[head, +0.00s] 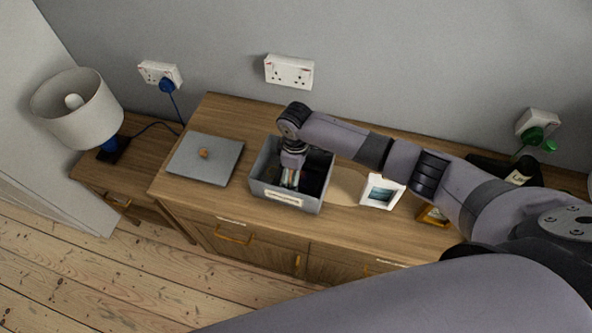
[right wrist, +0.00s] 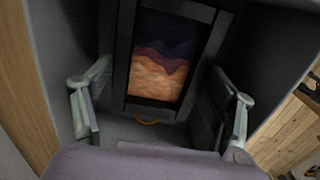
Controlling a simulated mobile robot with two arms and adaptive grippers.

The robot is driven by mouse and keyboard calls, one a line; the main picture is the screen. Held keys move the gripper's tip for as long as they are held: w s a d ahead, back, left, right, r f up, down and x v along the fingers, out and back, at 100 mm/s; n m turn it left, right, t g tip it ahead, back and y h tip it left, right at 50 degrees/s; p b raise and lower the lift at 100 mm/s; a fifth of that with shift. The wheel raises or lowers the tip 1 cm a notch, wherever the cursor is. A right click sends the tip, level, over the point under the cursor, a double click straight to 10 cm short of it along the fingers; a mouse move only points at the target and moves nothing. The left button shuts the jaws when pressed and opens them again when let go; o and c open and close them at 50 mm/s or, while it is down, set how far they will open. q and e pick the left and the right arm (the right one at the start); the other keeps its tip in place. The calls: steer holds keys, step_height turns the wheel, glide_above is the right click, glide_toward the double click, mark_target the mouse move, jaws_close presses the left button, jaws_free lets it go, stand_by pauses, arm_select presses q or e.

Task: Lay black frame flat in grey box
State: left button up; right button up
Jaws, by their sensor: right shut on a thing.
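The grey box (head: 258,189) stands open on the wooden cabinet, with a pale label on its front wall. My right gripper (head: 290,180) reaches down inside it from above. In the right wrist view the black frame (right wrist: 165,60), with an orange and purple picture, lies between the fingers of my right gripper (right wrist: 155,108), which is shut on it. The frame is within the box walls, its picture face toward the camera. Whether it touches the box floor is unclear. In the head view the arm and box walls mostly hide the frame. My left gripper is not in view.
A closed grey laptop (head: 206,158) lies left of the box. A white frame (head: 382,191) and a golden-brown frame (head: 434,214) stand to the right, near my arm. A lamp (head: 79,108) stands at far left.

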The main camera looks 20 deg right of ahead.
steer(key=o, duration=1.4)
steer(key=shift+c, duration=0.2)
step_height(320, 180, up, 12)
